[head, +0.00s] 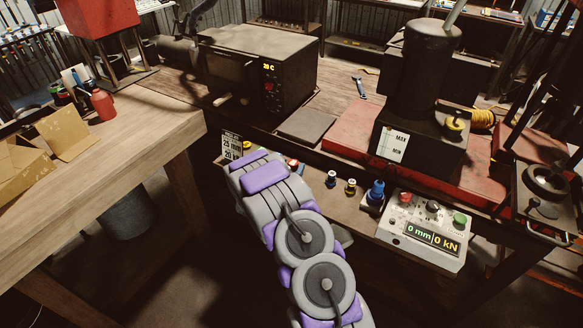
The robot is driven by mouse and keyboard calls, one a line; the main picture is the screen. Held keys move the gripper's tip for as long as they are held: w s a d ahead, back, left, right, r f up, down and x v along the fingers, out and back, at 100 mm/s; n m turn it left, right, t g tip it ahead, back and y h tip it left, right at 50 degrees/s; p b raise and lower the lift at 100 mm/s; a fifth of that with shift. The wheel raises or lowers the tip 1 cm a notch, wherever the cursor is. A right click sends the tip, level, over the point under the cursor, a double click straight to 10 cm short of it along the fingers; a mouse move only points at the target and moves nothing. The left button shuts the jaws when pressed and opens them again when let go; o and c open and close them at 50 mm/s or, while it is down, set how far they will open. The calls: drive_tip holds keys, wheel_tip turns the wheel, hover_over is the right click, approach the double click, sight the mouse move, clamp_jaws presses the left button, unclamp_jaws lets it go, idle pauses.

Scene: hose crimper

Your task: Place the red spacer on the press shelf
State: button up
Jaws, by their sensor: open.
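A small red piece (293,164), which looks like the red spacer, sits on the wooden shelf (345,205) below the press bench, just right of the far end of my arm. It is small and partly hidden by the arm. My gripper (256,172) is at the far end of my grey and purple arm, over the left part of the shelf. It is seen from behind, and its fingertips are hidden, as is what lies under it.
A control box (424,232) reading 0 mm and 0 kN and a blue bottle (375,194) stand at the shelf's right. The dark press (420,130) and a black oven (258,70) are above. A wooden table (120,150) is at left, with open floor between.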

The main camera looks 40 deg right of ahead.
drive_tip(key=p+v, duration=0.2)
drive_tip(key=v, duration=1)
drive_tip(key=shift+r, duration=0.1)
drive_tip(key=shift+w+a, duration=0.15)
drive_tip(key=shift+a, duration=0.05)
drive_tip(key=w+a+r+n+y, duration=0.1)
drive_tip(key=a+r+y, duration=0.25)
drive_tip(key=a, duration=0.25)
drive_tip(key=w+a+r+n+y, duration=0.1)
drive_tip(key=w+a+r+y, duration=0.1)
drive_tip(key=a+y, duration=0.35)
drive_tip(key=s+a+r+n+g+y, duration=0.45)
drive_tip(key=s+a+r, duration=0.55)
drive_tip(key=s+a, duration=0.4)
drive_tip(key=s+r+n+g, duration=0.2)
drive_tip(key=s+r+g, duration=0.1)
drive_tip(key=s, duration=1.1)
drive_tip(key=s+d+r+n+g, duration=0.1)
drive_tip(key=s+r+n+g, duration=0.2)
drive_tip(key=s, duration=1.2)
drive_tip(key=shift+s+r, duration=0.2)
drive_tip(key=shift+r, duration=0.3)
